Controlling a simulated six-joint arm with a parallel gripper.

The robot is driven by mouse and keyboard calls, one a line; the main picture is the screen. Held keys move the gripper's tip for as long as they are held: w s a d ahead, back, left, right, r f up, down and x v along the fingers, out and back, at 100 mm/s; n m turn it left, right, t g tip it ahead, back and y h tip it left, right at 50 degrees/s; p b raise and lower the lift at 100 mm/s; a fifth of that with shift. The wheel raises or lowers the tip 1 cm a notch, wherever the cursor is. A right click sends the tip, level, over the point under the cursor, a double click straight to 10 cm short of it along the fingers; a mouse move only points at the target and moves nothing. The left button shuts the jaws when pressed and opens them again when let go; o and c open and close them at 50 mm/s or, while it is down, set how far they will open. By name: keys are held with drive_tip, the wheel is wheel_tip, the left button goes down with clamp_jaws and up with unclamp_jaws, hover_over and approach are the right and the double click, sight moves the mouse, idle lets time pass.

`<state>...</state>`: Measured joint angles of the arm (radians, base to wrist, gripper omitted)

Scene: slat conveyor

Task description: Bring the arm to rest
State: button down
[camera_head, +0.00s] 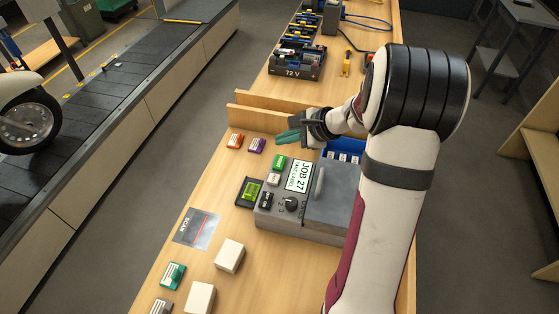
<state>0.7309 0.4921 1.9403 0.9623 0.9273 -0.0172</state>
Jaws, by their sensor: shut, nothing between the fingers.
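My arm reaches in from the lower right, bends at a black-ringed joint at the upper right, and comes back left to the gripper. The gripper's height above the bench is hard to tell from this view.
The grey machine (270,224) has a screen reading JOB 27. Small coloured blocks, two white boxes (229,256) and a scan mat (197,230) lie on the bench. A 72 V battery tray (296,66) stands beyond the divider (262,118). The slat conveyor (95,115) runs at left.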

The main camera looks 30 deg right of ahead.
idle(0.6)
drive_tip(key=s+a+r+n+g+y, duration=0.1)
drive_tip(key=s+a+r+n+g, duration=0.2)
drive_tip(key=s+a+n, duration=0.5)
drive_tip(key=s+a+r+n+g+y, duration=0.15)
drive_tip(key=s+a+r, duration=0.3)
drive_tip(key=a, duration=0.75)
drive_tip(key=s+a+f+n+g+h, duration=0.1)
drive_tip(key=s+n+g+h, duration=0.3)
drive_tip(key=s, duration=1.3)
drive_tip(key=shift+f+n+h, duration=0.4)
drive_tip(key=shift+n+h, duration=0.05)
drive_tip(key=shift+n, duration=0.8)
